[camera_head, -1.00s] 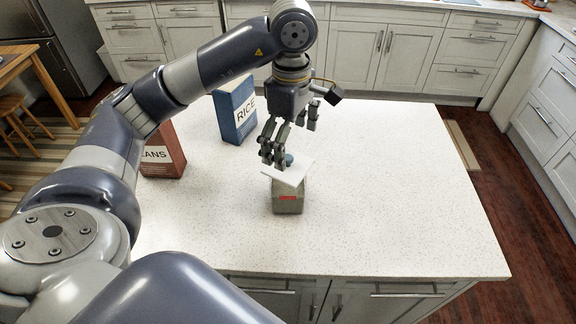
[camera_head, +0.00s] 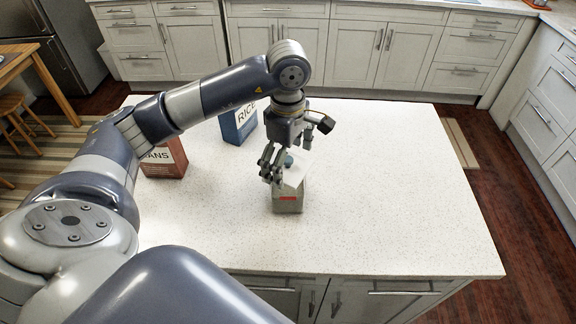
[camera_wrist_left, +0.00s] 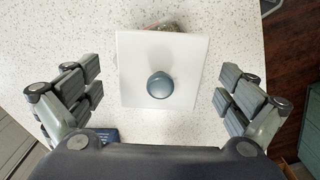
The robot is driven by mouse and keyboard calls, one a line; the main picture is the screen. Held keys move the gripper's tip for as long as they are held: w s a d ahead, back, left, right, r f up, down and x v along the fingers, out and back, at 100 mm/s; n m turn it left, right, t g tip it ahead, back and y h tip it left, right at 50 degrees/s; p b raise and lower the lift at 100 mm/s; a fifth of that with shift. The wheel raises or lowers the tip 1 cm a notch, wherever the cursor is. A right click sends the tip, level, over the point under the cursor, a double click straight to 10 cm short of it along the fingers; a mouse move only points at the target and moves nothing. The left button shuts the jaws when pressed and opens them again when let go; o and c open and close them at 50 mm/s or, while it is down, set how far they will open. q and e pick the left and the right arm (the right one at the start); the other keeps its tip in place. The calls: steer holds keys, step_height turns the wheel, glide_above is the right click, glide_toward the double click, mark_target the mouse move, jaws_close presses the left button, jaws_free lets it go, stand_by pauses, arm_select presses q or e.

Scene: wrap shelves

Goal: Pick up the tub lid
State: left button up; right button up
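The tub lid (camera_head: 296,173) is a white square plate with a round blue-grey knob (camera_head: 289,160). It sits askew on the grey tub (camera_head: 288,203), which has a red label on its front. In the left wrist view the lid (camera_wrist_left: 190,95) and its knob (camera_wrist_left: 160,85) lie centred between my fingers, and a little of the tub's contents shows past the lid's far edge. My left gripper (camera_wrist_left: 160,77) is open, with clear gaps on both sides of the lid. In the head view it hangs over the lid. My right gripper is not in view.
A blue rice box (camera_head: 240,126) and a red box (camera_head: 165,158), its label partly hidden, stand behind and left of the tub on the white speckled countertop (camera_head: 400,190). The counter is clear to the right. Cabinets (camera_head: 400,50) line the back.

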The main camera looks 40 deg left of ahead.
arm_select(q)
steer(key=c, duration=0.9)
steer(key=shift+o, duration=0.2)
steer(key=shift+r, duration=0.15)
